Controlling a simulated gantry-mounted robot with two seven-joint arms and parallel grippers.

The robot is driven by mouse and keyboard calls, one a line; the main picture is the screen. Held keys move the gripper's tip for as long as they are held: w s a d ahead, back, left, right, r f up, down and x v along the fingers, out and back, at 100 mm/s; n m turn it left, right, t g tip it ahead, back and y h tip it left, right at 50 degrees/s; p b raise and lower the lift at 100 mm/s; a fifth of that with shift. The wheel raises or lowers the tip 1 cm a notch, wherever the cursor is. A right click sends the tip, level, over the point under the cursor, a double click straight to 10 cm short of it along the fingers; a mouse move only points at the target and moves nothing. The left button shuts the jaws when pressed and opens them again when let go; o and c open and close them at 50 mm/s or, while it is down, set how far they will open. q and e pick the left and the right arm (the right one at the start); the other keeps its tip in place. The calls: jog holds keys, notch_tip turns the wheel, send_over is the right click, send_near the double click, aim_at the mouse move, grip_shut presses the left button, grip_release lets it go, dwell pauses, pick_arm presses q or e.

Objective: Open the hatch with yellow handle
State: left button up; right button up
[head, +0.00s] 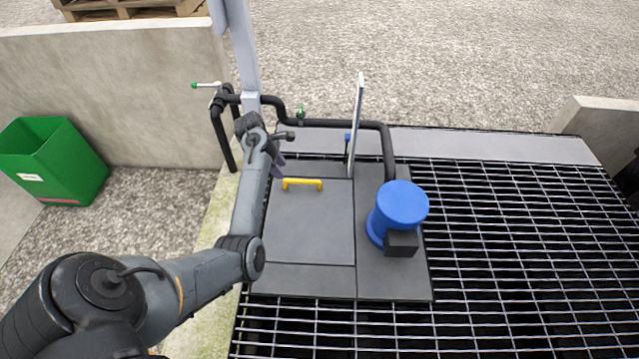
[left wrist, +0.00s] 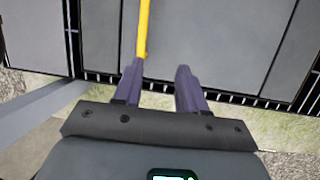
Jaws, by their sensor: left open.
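The hatch (head: 312,232) is a flat dark grey panel lying closed, level with the plate around it. Its yellow handle (head: 303,183) is a bar near the hatch's far edge. My left gripper (head: 279,170) is open and empty beside the handle's left end. In the left wrist view the handle (left wrist: 143,28) runs down towards the tip of the left finger of my left gripper (left wrist: 159,72). The handle is not between the fingers. I cannot tell whether that finger touches it. My right gripper is not in view.
A blue cylindrical unit (head: 399,207) with a black box stands right of the hatch. An upright thin panel (head: 356,125) and black pipes (head: 350,124) stand behind. Metal grating (head: 520,240) lies to the right. A green bin (head: 55,160) stands at left by a concrete wall (head: 120,95).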

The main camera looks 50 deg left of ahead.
aim_at(304, 181)
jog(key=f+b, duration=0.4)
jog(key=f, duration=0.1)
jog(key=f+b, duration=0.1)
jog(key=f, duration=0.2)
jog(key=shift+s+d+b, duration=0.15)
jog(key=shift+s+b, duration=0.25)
pick_arm(q)
jog(key=shift+t, duration=0.7)
jog(key=b+x, duration=0.1)
jog(key=x, duration=0.3)
jog(key=w+b+x, duration=0.1)
jog(key=b+x, duration=0.1)
jog(key=x, duration=0.2)
jog(key=w+r+b+x, duration=0.1)
jog(key=x, duration=0.3)
jog(key=shift+w+a+f+b, duration=0.2)
jog(key=shift+a+b, duration=0.1)
jog(key=shift+b, duration=0.1)
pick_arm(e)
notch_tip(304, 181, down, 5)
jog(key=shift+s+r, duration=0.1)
pick_arm(q)
jog(key=shift+w+d+f, duration=0.1)
jog(key=shift+f, duration=0.1)
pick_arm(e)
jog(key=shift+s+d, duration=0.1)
pick_arm(q)
grip_shut()
